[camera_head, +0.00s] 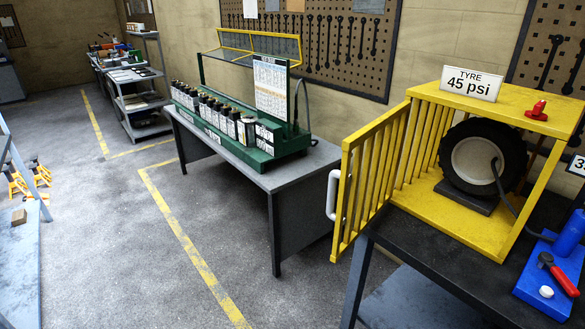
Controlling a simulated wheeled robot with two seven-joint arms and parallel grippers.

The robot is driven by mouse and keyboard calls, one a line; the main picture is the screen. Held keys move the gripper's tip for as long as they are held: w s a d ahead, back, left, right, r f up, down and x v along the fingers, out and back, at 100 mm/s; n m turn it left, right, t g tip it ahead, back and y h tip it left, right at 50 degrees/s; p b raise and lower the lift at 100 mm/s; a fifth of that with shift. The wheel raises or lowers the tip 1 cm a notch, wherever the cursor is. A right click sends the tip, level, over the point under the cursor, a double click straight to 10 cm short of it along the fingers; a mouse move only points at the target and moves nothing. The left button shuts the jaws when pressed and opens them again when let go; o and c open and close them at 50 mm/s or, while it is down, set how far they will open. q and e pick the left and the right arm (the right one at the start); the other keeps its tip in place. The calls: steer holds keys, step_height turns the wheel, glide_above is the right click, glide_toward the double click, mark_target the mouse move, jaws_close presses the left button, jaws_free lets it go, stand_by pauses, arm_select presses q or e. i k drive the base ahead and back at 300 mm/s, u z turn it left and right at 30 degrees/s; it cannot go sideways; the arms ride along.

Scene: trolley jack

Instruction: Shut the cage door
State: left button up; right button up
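The yellow barred cage (470,222) stands on a dark bench at the right. Its barred door (375,178) is open, swung out toward the left from the cage's left side. A white handle (332,195) is on the outer edge of the door and sticks out past the bench. A black tyre (484,160) with a pale hub stands upright inside the cage on a dark block. A dark hose reaches to the hub. Neither of my grippers is in view.
A sign (471,84) and red piece (537,110) sit on top. A grey table (300,172) with a green rack (262,158) stands left. The floor between is clear.

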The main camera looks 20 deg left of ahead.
mark_target(400, 115)
steer(key=u, duration=1.15)
steer(key=i, duration=1.6)
steer(key=z, duration=2.1)
